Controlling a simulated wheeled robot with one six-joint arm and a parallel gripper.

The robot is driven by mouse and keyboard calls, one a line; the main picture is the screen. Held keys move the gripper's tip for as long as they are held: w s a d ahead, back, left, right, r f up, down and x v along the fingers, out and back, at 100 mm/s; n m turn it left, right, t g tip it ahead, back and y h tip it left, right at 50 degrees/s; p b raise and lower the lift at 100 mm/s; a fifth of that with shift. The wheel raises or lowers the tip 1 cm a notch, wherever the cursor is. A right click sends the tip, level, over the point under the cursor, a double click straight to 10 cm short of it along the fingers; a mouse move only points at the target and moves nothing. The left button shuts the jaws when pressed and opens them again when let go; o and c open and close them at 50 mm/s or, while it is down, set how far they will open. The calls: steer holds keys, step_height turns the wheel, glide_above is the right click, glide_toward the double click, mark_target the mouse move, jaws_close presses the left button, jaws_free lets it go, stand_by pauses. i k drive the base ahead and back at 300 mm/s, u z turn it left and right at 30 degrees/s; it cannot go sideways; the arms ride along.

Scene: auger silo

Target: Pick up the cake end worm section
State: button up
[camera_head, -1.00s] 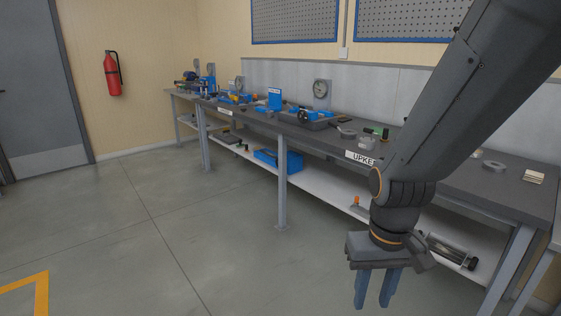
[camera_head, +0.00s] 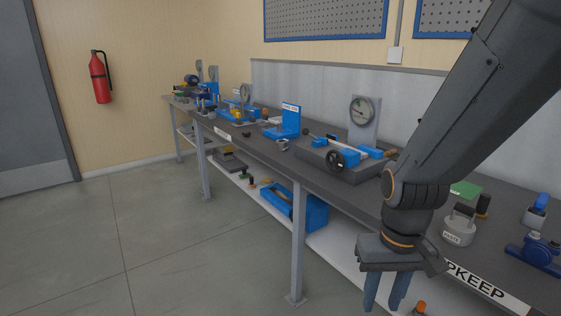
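I cannot tell any object in view for certain as the cake end worm section. My gripper (camera_head: 385,291) hangs fingers-down in front of the long dark workbench (camera_head: 262,152), at its labelled front edge. Its two blue-grey fingers are apart, with nothing visible between them. The fingertips reach near the bottom of the picture. My arm hides part of the bench top behind it. Small parts farther along the bench are too small to identify.
A grey fixture with a black handwheel (camera_head: 337,161) and a dial gauge (camera_head: 361,111) stand on the bench. A labelled grey pot (camera_head: 460,228) and a blue device (camera_head: 533,254) are at right. A blue bin (camera_head: 312,208) sits on the lower shelf. Floor at left is clear.

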mark_target(263, 124)
steer(key=u, duration=0.1)
steer(key=i, duration=0.75)
steer(key=u, duration=0.95)
steer(key=k, duration=1.1)
steer(key=u, duration=1.05)
steer(key=i, duration=2.3)
steer(key=z, duration=0.4)
steer(key=i, duration=1.7)
steer(key=z, duration=1.1)
steer(key=i, duration=0.95)
steer(key=z, duration=1.8)
steer(key=i, duration=0.85)
steer(key=z, duration=0.65)
